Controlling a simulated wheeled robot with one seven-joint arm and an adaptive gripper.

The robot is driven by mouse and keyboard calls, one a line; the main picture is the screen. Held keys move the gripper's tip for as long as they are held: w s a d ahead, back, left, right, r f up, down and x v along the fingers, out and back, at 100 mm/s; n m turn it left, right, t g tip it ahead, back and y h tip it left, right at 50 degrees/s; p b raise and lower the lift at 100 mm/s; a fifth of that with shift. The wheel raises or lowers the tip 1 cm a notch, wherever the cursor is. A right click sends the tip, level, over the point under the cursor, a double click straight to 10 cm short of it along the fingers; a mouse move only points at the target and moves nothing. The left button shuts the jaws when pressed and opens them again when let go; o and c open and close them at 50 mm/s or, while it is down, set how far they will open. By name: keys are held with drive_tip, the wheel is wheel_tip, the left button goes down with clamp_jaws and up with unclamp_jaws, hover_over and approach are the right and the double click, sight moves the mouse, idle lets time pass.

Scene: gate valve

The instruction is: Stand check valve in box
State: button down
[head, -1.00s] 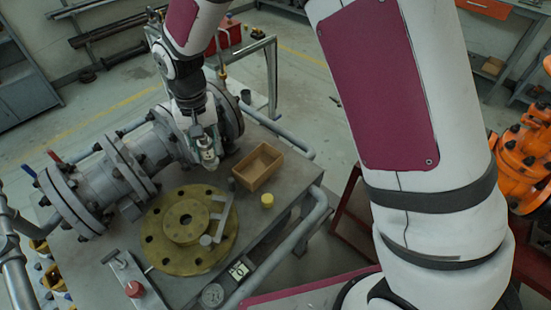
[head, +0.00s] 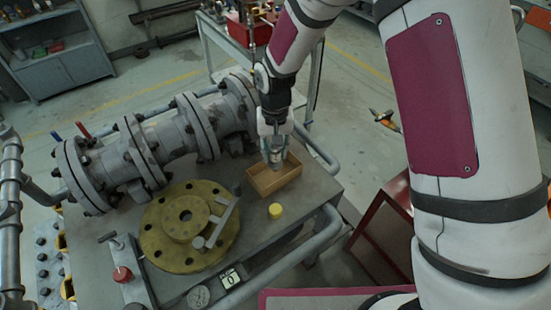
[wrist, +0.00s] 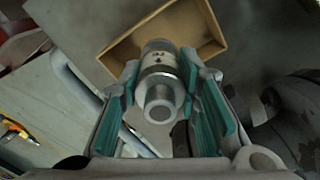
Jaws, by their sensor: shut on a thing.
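My gripper (head: 272,150) is shut on the check valve, a silvery metal cylinder (wrist: 160,80) with a dark marking and a narrower round end. In the wrist view the valve sits between the green-lined fingers, with its narrow end toward the camera. The box (head: 284,177) is an open tan tray on the metal table; it also shows in the wrist view (wrist: 205,22). In the head view the valve is over the box's left part and looks roughly upright. I cannot tell whether its lower end touches the box floor.
A large grey flanged pipe valve (head: 150,145) lies along the table's far left side. A yellow flange disc (head: 160,240) with a grey lever is in front. A small yellow cap (head: 275,211) stands near the box. A pipe rail (head: 335,235) borders the table's right edge.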

sight(275, 160)
drive_tip(key=shift+f, duration=1.75)
drive_tip(key=shift+f, duration=0.15)
drive_tip(key=c, duration=1.2)
unclamp_jaws()
wheel_tip(275, 160, up, 12)
drive_tip(key=shift+r+b, duration=0.2)
drive_tip(key=shift+b, duration=0.2)
